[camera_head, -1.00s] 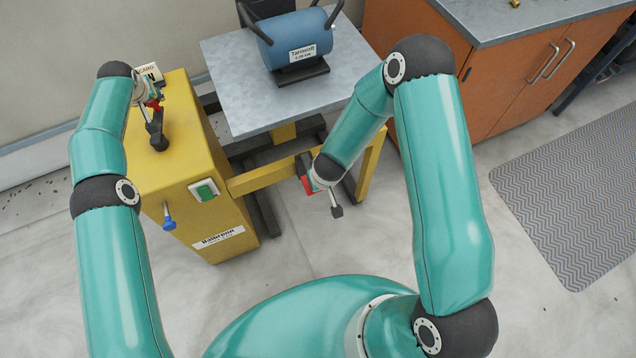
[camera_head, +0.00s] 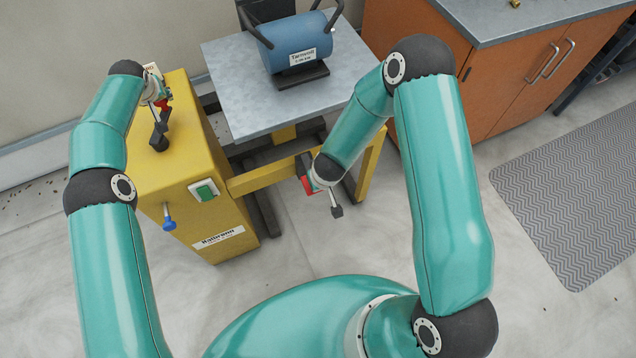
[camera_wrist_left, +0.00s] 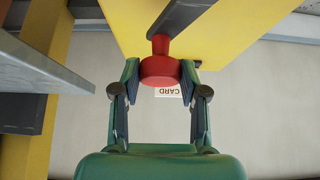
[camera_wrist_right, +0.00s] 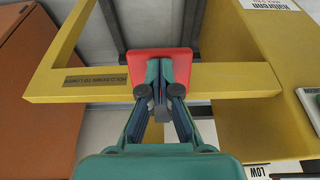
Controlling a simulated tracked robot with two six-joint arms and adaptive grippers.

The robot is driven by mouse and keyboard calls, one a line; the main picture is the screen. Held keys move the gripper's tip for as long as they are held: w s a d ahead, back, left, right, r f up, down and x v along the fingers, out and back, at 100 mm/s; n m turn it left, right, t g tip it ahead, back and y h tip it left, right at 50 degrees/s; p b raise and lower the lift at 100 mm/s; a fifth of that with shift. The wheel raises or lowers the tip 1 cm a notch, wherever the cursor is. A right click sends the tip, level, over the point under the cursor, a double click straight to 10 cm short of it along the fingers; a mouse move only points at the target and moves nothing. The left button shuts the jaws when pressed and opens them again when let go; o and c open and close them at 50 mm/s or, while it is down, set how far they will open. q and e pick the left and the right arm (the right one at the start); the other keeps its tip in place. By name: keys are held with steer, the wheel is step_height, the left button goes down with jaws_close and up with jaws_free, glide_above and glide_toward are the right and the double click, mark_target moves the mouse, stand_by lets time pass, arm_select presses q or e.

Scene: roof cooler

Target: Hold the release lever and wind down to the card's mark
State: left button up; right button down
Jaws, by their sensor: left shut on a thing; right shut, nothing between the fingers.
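My left gripper (camera_head: 160,92) is shut on the red knob (camera_wrist_left: 160,71) of the black crank (camera_head: 159,134) on top of the yellow housing (camera_head: 183,125). Its fingers flank the knob in the left wrist view. The white card (camera_head: 152,69) behind it is mostly covered by my arm; in the left wrist view only the word CARD (camera_wrist_left: 169,91) shows, upside down. My right gripper (camera_wrist_right: 166,75) is shut and empty, its fingertips at the red pad (camera_wrist_right: 141,64) of the yellow release lever, beside the label "HOLD DOWN TO LOWER" (camera_wrist_right: 95,77). I cannot tell how far the pad is pressed.
A blue drum (camera_head: 292,42) rests in a black cradle on the grey platform (camera_head: 235,85). A green switch (camera_head: 204,190) and blue-knobbed peg (camera_head: 169,223) are on the housing's front.

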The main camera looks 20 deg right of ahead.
arm_select(q)
steer(key=shift+s+d+f, duration=0.1)
steer(key=shift+s+d, duration=0.5)
steer(key=shift+d, duration=0.25)
steer(key=shift+s+d, duration=0.2)
steer(key=shift+s+d+f, duration=0.1)
steer(key=shift+s+d, duration=0.35)
steer(key=shift+s, duration=0.1)
steer(key=shift+s+d, duration=0.25)
steer(key=shift+s, duration=0.1)
steer(key=shift+s+d, duration=0.25)
steer(key=shift+s, duration=0.25)
